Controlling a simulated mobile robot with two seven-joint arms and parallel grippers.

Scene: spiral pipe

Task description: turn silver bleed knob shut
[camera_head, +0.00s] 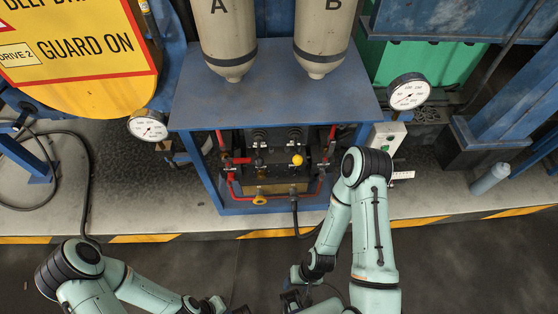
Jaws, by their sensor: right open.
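The valve block (275,180) sits in the blue frame under the two tanks, with red pipes and small fittings on it. I cannot make out a silver bleed knob for certain among these fittings. A round yellow knob (297,159) is at the block's upper right, and a yellow ring-like part (260,199) is low on its front. My right gripper (292,301) is open at the bottom edge, below and apart from the block, partly cut off. My left arm ends at the bottom edge; only a dark bit of its gripper (240,311) shows.
The blue table top (270,98) overhangs the block, and blue legs flank it. Pressure gauges stand left (148,126) and right (408,92). A black cable (296,215) hangs from the block. The floor (190,265) before the striped edge is clear.

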